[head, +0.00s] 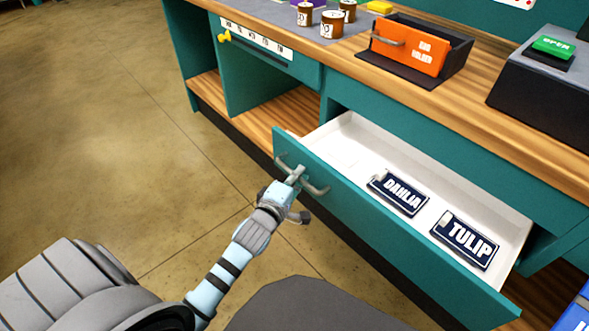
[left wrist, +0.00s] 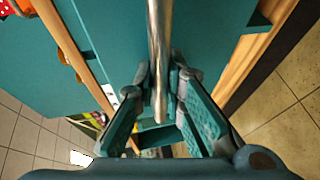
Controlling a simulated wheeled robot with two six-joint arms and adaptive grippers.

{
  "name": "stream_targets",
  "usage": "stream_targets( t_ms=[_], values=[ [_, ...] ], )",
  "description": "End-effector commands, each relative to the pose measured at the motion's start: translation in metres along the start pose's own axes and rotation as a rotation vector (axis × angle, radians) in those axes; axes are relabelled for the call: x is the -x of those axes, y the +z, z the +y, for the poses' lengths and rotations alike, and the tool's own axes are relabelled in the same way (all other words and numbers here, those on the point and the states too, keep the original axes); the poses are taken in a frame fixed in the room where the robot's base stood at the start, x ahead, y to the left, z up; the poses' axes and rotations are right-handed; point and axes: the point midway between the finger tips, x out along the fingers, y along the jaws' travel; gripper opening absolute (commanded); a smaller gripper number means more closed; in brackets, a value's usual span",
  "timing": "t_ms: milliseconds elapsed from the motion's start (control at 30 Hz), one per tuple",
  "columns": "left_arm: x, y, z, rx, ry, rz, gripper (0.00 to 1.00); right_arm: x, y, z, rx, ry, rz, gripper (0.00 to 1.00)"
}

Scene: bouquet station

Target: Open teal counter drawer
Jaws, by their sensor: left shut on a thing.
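The teal counter drawer (head: 385,232) stands pulled out from the counter in the head view, its white inside showing. A dark blue DAHLIA plate (head: 398,193) and a dark blue TULIP plate (head: 465,239) lie inside it. The drawer's metal bar handle (head: 316,189) is on its front. My left gripper (head: 297,178) is at this handle. In the left wrist view, the fingers of my left gripper (left wrist: 160,85) are shut on the handle (left wrist: 158,45), one on each side of the bar. My right gripper is not in view.
On the wooden counter (head: 440,95) stand an orange-fronted holder (head: 410,52), several brown jars (head: 331,24) and a dark box with a green OPEN sign (head: 553,46). An open shelf (head: 275,108) lies left of the drawer. The floor (head: 110,130) at left is clear.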

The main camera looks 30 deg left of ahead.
Motion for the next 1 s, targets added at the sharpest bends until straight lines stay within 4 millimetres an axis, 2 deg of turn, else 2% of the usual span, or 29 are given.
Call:
stream_targets(
  t_ms=[300,333,367,700,833,1000],
  values=[
    [0.001,0.000,-0.002,0.005,-0.002,-0.001,0.00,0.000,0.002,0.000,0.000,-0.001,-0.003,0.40],
    [0.002,0.000,-0.002,0.006,-0.002,0.000,0.15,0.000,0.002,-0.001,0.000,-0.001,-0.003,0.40],
    [0.002,0.000,-0.002,0.006,-0.002,0.000,0.20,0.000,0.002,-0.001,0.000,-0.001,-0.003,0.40],
    [0.005,-0.002,-0.002,0.005,-0.002,0.003,0.20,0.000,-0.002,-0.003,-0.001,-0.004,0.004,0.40],
    [0.025,-0.002,-0.003,0.004,-0.003,0.003,0.20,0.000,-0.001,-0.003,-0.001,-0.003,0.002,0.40],
    [0.074,-0.001,-0.003,0.003,-0.005,0.003,0.20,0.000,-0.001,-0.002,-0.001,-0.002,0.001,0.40]
  ],
)
